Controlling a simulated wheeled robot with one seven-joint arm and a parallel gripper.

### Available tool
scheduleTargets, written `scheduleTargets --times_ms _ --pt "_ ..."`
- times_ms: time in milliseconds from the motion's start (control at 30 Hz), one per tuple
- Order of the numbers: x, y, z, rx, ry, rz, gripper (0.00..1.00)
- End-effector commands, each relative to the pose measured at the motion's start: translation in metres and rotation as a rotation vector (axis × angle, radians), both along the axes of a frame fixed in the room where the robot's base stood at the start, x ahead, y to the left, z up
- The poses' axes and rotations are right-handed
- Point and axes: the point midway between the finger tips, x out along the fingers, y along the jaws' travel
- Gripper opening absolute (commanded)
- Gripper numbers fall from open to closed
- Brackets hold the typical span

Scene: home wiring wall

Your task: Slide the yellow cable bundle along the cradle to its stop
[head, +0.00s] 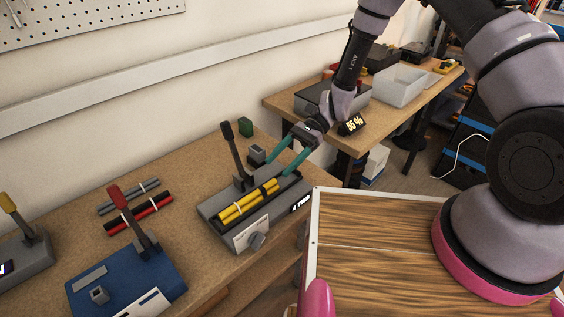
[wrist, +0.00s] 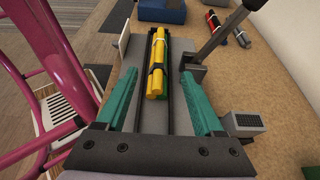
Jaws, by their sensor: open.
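The yellow cable bundle (head: 248,200) lies in the dark cradle (head: 223,226) on top of a grey bench unit. In the wrist view the bundle (wrist: 157,62) lies lengthwise between the two dark rails of the cradle (wrist: 171,110), with a light tie around it. My gripper (head: 273,171) has teal fingers and reaches over the right end of the unit. In the wrist view my gripper (wrist: 159,98) is open, its fingers on either side of the cradle and apart from the bundle. I cannot tell which part is the stop.
A dark upright lever (head: 233,150) stands on the unit behind the cradle, close to the fingers. A blue unit with a red lever (head: 125,280) and red and grey bundles (head: 138,214) lie to the left.

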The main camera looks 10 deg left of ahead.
Motion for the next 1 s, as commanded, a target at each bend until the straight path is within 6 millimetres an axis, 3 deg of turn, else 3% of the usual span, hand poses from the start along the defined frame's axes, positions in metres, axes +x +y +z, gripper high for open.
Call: scheduleTargets --times_ms 467,1000 --pt "-0.006 0.004 -0.004 0.000 0.009 0.000 0.69" --pt "-0.067 0.054 -0.037 -0.001 0.008 0.001 0.69"
